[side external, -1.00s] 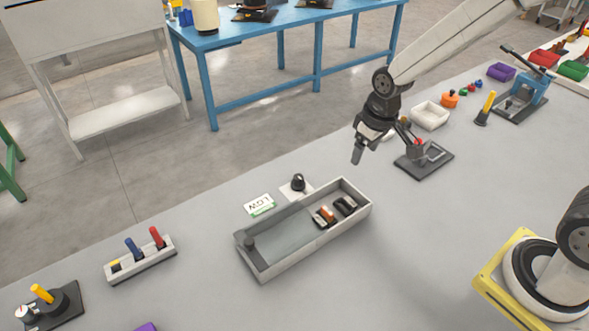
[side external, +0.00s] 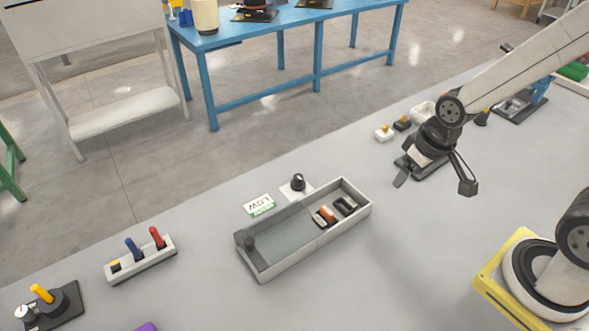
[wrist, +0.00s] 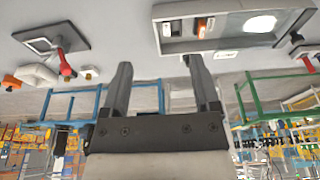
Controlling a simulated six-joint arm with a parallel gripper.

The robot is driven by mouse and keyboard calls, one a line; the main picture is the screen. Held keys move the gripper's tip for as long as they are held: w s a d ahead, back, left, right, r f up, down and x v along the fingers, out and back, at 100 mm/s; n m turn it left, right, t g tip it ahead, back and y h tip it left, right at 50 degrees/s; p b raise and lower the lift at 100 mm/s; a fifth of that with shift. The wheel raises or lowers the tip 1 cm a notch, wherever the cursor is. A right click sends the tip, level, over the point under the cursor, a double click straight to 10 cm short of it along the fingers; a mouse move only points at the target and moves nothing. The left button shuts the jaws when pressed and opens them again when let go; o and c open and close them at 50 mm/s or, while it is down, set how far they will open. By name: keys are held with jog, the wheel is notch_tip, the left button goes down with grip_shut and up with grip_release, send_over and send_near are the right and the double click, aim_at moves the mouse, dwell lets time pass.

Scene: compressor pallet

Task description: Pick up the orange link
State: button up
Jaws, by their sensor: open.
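The orange link (side external: 326,213) lies in the right half of a long grey open tray (side external: 310,240), beside a dark link (side external: 345,205). My gripper (side external: 435,182) is open and empty. It is above the table, to the right of the tray and well apart from the orange link, with its fingers spread. In the wrist view, both fingers of my gripper (wrist: 158,68) show with nothing between them. The tray (wrist: 180,47) is at the upper right there, and a small reddish part in it, likely the orange link, shows near the top edge.
A black knob on a white base (side external: 298,184) and a label card (side external: 259,205) stand behind the tray. A dark plate (side external: 428,170) lies under my gripper, with small blocks (side external: 384,133) behind it. A switch box (side external: 140,260) is at left. The table in front of the tray is clear.

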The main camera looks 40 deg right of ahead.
dwell(0.3)
jog(key=shift+c, duration=1.2)
